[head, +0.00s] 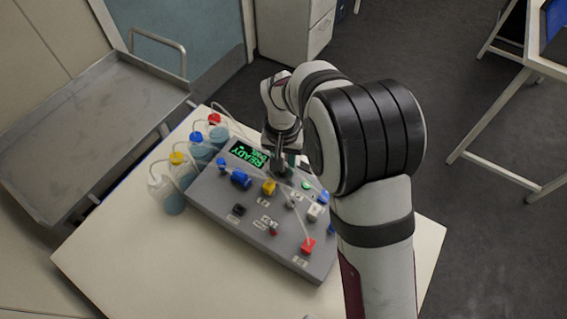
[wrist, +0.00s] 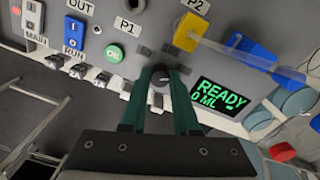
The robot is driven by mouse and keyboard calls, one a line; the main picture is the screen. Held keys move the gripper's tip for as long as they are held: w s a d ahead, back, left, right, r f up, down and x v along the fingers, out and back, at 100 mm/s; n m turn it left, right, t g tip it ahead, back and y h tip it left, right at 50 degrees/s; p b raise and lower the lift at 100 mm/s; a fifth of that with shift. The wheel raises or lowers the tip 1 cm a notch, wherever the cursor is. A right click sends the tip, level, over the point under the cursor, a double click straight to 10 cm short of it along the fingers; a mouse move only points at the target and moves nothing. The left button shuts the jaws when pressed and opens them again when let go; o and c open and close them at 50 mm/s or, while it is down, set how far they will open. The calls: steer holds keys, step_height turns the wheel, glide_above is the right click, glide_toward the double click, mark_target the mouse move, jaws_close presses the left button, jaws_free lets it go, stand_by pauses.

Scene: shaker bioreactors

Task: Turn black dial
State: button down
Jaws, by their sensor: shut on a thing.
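The black dial (wrist: 160,74) sits on the grey control panel (wrist: 112,22), between the green-lit button and the screen in the wrist view. My gripper (wrist: 159,80) has its two green fingers on either side of the dial and is shut on it. In the head view my gripper (head: 282,168) reaches down to the far edge of the panel (head: 222,198), and the dial is hidden behind it. A pale pointer mark shows on the dial.
The screen (wrist: 219,98) reads READY, 0 ML. A green button (wrist: 113,54), a yellow part (wrist: 187,33) and a blue part (wrist: 252,52) are close by. Bottles with tubes (head: 172,195) stand along the panel's left side. The table's front left (head: 130,250) is clear.

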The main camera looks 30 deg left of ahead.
steer(key=c, duration=0.6)
jaws_free()
steer(key=shift+c, duration=0.2)
step_height(320, 180, up, 16)
steer(key=shift+a+f, duration=0.1)
steer(key=s+d+r+m+y, duration=0.1)
steer(key=s+d+m, duration=0.2)
steer(key=d, duration=0.7)
steer(key=s+d+r+m, duration=0.2)
steer(key=s+d, duration=0.1)
steer(key=d, duration=0.8)
steer(key=s+d+f+m, duration=0.2)
steer(key=s+d, duration=0.1)
steer(key=s, duration=0.2)
steer(key=s+d+f+m+y, duration=0.1)
steer(key=s+d+f+m, duration=0.1)
steer(key=s, duration=0.4)
steer(key=shift+s+d+f+m, duration=0.3)
steer(key=shift+d+f, duration=0.2)
steer(key=shift+d, duration=0.55)
